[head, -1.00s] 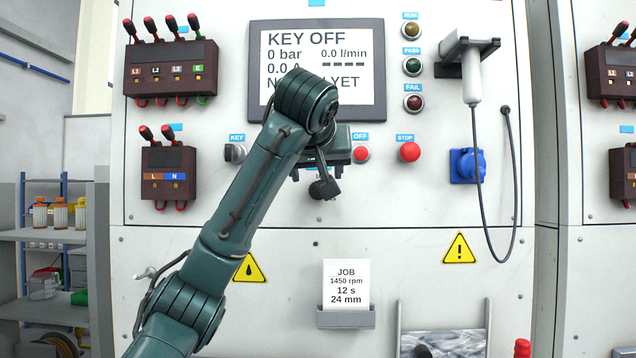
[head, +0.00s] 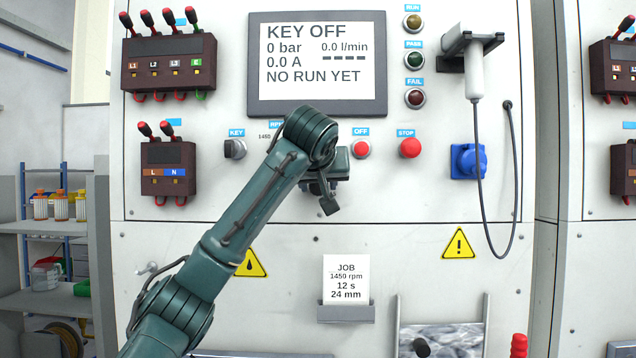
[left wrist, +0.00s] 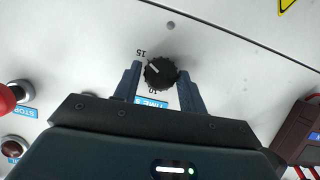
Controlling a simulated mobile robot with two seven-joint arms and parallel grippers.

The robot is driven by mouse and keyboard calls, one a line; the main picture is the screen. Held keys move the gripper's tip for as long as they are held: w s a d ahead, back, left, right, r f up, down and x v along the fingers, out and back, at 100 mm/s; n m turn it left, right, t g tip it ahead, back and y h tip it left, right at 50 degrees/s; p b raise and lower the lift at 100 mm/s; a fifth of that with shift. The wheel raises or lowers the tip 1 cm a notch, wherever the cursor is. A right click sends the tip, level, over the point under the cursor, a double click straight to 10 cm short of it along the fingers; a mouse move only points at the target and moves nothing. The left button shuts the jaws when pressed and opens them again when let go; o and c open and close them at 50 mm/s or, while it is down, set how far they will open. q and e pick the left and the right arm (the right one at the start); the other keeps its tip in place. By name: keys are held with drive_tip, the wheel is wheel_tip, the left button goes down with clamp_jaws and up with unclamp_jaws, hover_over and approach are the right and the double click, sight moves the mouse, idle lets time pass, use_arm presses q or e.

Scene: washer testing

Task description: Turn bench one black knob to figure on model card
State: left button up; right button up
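A black ribbed knob (left wrist: 160,72) with a white pointer mark shows in the left wrist view, with the figures 15 and 10 beside it. The mark points toward the side of the 15. A blue label, seemingly TIME S, is partly hidden by my gripper. In the head view my left gripper (head: 328,188) covers the knob. The model card (head: 346,279) reads JOB, 1450 rpm, 12 s, 24 mm. My right gripper is not in view.
The display (head: 317,62) reads KEY OFF and NO RUN YET. A key switch (head: 235,149) is left of my arm; red OFF (head: 361,149) and STOP (head: 410,148) buttons are close on the right. A cable hangs further right, below a holder (head: 470,48).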

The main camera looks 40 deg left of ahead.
use_arm(q)
drive_tip(key=c, duration=0.6)
drive_tip(key=shift+f+b, duration=0.1)
drive_tip(key=shift+b, duration=0.25)
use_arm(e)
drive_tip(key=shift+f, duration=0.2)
use_arm(q)
drive_tip(key=n+t+h+b, duration=0.1)
drive_tip(key=n+b, duration=0.1)
drive_tip(key=shift+f+b, duration=0.15)
drive_tip(key=shift+b, duration=0.15)
drive_tip(key=n+t+b, duration=0.1)
drive_tip(key=n+t+h+b, duration=0.1)
drive_tip(key=n+b, duration=0.1)
drive_tip(key=shift+s+a+h, duration=0.15)
drive_tip(key=shift+a+h, duration=0.05)
drive_tip(key=shift+h, duration=0.1)
drive_tip(key=shift+f+n+t+b, duration=0.1)
drive_tip(key=shift+n+t+b, duration=0.4)
drive_tip(key=shift+n+b, duration=0.55)
drive_tip(key=shift+s+a+n+h, duration=0.1)
drive_tip(key=shift+n+h, duration=0.2)
drive_tip(key=shift+n, duration=0.25)
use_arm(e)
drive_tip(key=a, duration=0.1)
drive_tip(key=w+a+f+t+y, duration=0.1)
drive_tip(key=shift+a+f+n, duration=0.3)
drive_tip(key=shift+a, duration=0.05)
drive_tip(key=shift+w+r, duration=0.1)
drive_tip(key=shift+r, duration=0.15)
